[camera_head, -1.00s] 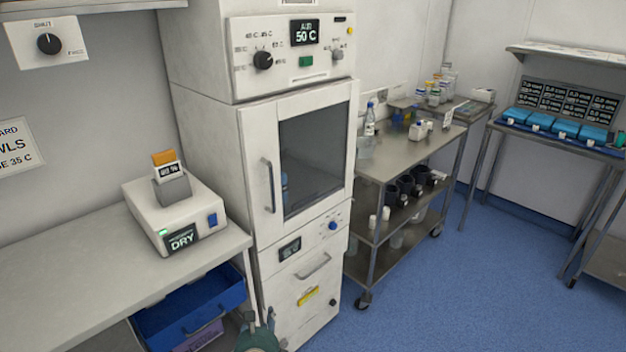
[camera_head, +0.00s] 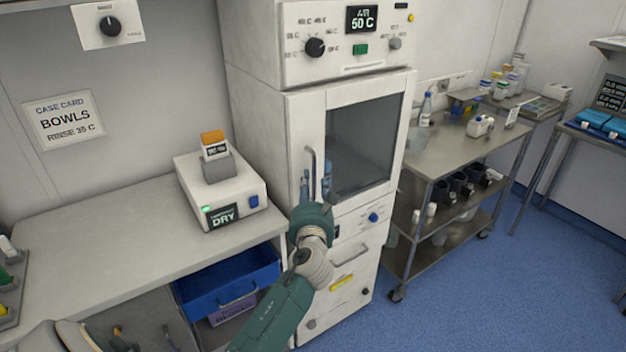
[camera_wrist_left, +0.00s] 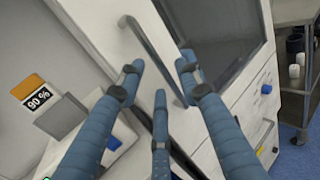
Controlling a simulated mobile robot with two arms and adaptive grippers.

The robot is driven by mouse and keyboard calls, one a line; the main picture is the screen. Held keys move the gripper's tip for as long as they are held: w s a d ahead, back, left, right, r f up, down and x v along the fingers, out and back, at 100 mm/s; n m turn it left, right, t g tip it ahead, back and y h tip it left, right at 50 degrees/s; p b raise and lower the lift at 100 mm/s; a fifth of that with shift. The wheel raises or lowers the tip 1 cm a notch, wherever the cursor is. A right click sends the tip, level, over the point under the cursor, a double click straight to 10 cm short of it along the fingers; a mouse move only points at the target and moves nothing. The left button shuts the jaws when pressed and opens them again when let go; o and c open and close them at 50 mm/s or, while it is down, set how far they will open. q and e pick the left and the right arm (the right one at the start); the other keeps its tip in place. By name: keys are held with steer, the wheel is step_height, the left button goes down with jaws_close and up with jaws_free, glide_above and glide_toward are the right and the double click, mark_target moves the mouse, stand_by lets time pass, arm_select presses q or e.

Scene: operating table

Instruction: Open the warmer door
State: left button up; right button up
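The warmer is a tall white cabinet whose white door (camera_head: 299,120) has a dark window (camera_head: 362,140) and looks shut. A vertical metal door handle (camera_head: 308,160) runs along the door's left side. My left gripper (camera_head: 316,176), with blue fingers, is at the handle's lower part. In the left wrist view, my left gripper (camera_wrist_left: 158,72) has its fingers spread, and the handle (camera_wrist_left: 158,58) passes between the tips. Whether any finger touches the handle is unclear. My right gripper is not in view.
A counter at the left holds a white device with a DRY label (camera_head: 222,190). A blue drawer bin (camera_head: 232,285) is below it, left of my left arm. A metal trolley (camera_head: 425,165) stands right of the warmer. The blue floor (camera_head: 470,300) in front is clear.

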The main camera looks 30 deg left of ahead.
arm_select(q)
steer(key=shift+x, duration=1.2)
jaws_close()
